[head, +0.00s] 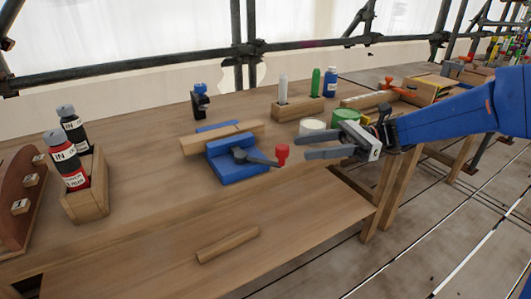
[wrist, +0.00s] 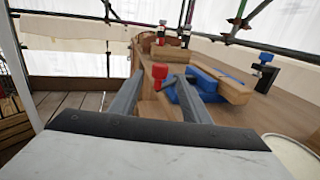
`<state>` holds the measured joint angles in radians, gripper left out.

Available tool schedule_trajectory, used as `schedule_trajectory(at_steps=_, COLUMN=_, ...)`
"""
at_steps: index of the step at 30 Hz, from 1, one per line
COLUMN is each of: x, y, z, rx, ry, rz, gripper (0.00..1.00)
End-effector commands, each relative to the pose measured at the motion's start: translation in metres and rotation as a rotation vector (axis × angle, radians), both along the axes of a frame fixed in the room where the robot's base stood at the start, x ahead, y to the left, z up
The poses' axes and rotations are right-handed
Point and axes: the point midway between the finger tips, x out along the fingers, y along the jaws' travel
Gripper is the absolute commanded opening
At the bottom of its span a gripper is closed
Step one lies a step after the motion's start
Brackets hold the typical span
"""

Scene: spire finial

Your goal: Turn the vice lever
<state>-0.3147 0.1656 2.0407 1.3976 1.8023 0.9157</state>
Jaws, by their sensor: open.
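A blue vice (head: 238,168) stands on the wooden bench with a wooden board (head: 222,138) across it. Its dark lever (head: 262,160) points right and ends in a red knob (head: 282,153). My gripper (head: 308,148) is open and empty, just right of the red knob and apart from it in the head view. In the wrist view the vice (wrist: 195,98) and the red knob (wrist: 160,71) show beyond my gripper (wrist: 155,82), with the knob between the finger directions. Part of the lever is hidden behind the right finger.
A wooden holder (head: 85,200) with bottles is at left. A white tub (head: 312,127) and a green tub (head: 346,115) stand close behind my gripper. A bottle rack (head: 296,108) is at the back. A loose wooden stick (head: 228,245) lies on the lower surface in front.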

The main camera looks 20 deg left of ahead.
Motion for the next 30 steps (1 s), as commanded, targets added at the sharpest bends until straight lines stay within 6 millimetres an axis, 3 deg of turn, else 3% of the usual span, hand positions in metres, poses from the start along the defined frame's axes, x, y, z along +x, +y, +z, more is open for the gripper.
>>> schedule_trajectory(at_steps=18, x=-0.056, y=0.081, z=0.000, rx=0.000, ry=-0.001, rz=0.002, gripper=0.43)
schedule_trajectory(at_steps=30, x=-0.065, y=0.094, z=0.000, rx=-0.001, ry=-0.001, rz=-0.001, gripper=0.43)
